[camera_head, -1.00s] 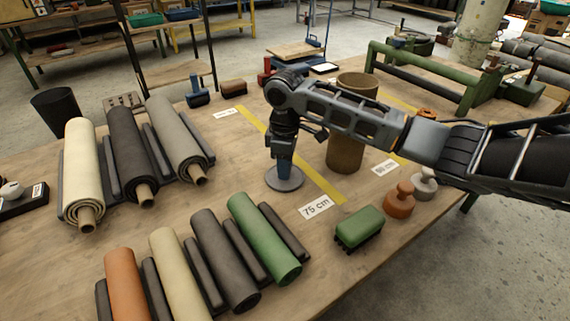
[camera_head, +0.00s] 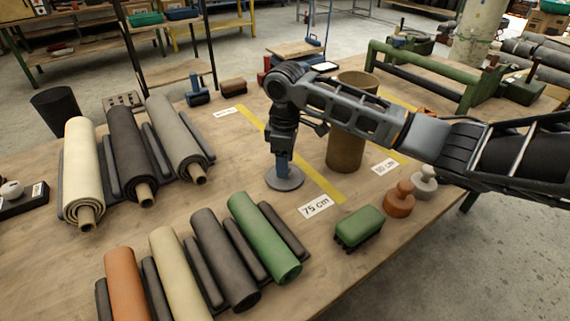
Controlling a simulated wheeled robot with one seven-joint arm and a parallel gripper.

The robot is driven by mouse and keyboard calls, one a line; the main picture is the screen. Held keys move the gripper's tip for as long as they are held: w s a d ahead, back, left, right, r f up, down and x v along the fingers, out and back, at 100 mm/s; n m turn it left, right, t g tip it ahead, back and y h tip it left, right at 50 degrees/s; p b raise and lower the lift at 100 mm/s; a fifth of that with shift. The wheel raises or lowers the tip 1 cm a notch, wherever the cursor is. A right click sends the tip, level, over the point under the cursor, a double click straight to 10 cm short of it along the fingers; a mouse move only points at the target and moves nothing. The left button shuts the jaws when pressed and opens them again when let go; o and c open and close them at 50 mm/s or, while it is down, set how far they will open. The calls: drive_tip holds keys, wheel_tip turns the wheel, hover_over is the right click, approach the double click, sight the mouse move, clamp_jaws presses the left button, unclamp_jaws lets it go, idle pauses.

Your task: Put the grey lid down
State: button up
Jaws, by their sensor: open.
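The grey lid (camera_head: 285,179) is a flat round disc lying on the wooden table, at the yellow tape line and left of the brown cylindrical container. My gripper (camera_head: 281,165) points straight down right above the middle of the lid. Its jaws are open. The fingers are small in this view, and I cannot tell whether they still touch the lid's top. The brown container (camera_head: 346,149) stands upright behind my forearm, which hides part of its upper side.
Several rolls, such as the green roll (camera_head: 264,238), lie at the front left. A green brush (camera_head: 358,227), an orange knob-topped weight (camera_head: 400,200) and a grey one (camera_head: 423,182) stand near the right edge. A 75 cm label (camera_head: 316,206) lies beside the tape.

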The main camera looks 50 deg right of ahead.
wheel_tip(320, 180, up, 11)
idle(0.3)
idle(0.5)
